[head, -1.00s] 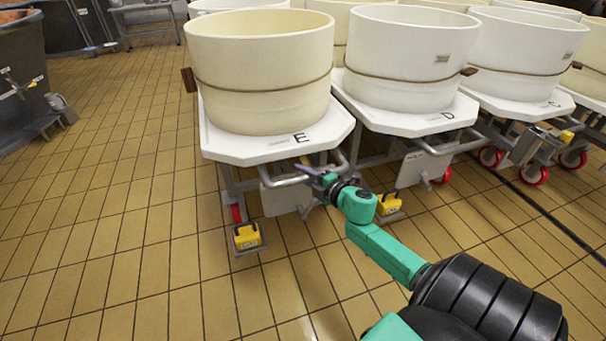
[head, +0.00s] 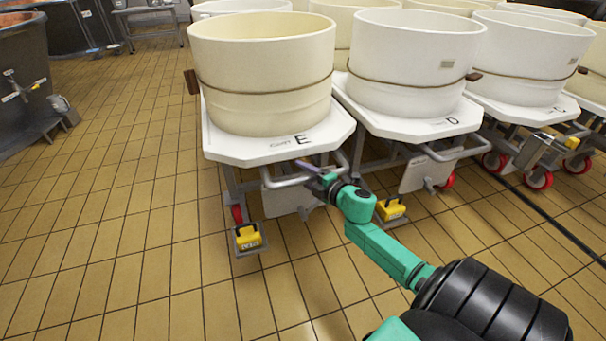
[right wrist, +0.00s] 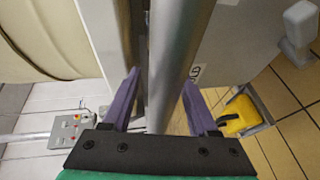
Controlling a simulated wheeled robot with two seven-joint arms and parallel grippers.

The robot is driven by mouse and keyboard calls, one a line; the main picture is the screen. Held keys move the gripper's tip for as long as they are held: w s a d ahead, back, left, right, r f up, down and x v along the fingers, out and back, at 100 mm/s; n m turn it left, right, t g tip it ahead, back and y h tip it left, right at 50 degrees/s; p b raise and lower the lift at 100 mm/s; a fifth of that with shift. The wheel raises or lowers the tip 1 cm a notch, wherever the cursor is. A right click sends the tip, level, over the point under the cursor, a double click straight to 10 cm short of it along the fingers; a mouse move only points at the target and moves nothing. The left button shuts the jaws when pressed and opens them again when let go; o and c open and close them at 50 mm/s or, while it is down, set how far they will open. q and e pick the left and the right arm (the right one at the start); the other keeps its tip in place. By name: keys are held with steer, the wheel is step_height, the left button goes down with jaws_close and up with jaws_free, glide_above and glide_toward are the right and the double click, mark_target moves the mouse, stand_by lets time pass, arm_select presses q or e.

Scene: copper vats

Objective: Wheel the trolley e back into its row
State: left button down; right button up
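Trolley E (head: 250,150) has a white top marked E, carries a cream tub (head: 260,75) and stands at the front left of the grouped trolleys. My right gripper (head: 318,176) is at the tubular handle (head: 285,181) below its front edge. In the right wrist view, the two purple fingers (right wrist: 161,80) stand apart, one on each side of a grey metal bar (right wrist: 178,50). Narrow gaps show beside the bar, so the gripper looks open around it. My left gripper is out of view.
Trolley D (head: 440,128) with a white tub stands close to the right of E, another trolley beyond it. Yellow pedals (head: 248,236) sit low at the fronts. A dark hose (head: 550,217) lies on the floor at right. Tiled floor (head: 120,200) left of E is open.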

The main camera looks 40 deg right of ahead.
steer(key=s+p, duration=0.1)
steer(key=s, duration=0.1)
steer(key=s+r, duration=0.1)
steer(key=s, duration=0.1)
steer(key=s+p, duration=0.1)
steer(key=s, duration=0.2)
steer(key=shift+d+r+p, duration=0.2)
steer(key=shift+r+p, duration=0.05)
steer(key=shift+p, duration=0.1)
arm_select(q)
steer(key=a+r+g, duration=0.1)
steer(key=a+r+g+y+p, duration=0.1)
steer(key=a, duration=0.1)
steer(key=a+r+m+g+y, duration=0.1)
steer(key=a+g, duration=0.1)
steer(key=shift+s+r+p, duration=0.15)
steer(key=shift+p, duration=0.15)
arm_select(e)
glide_toward(314, 179)
steer(key=shift+a+f, duration=0.1)
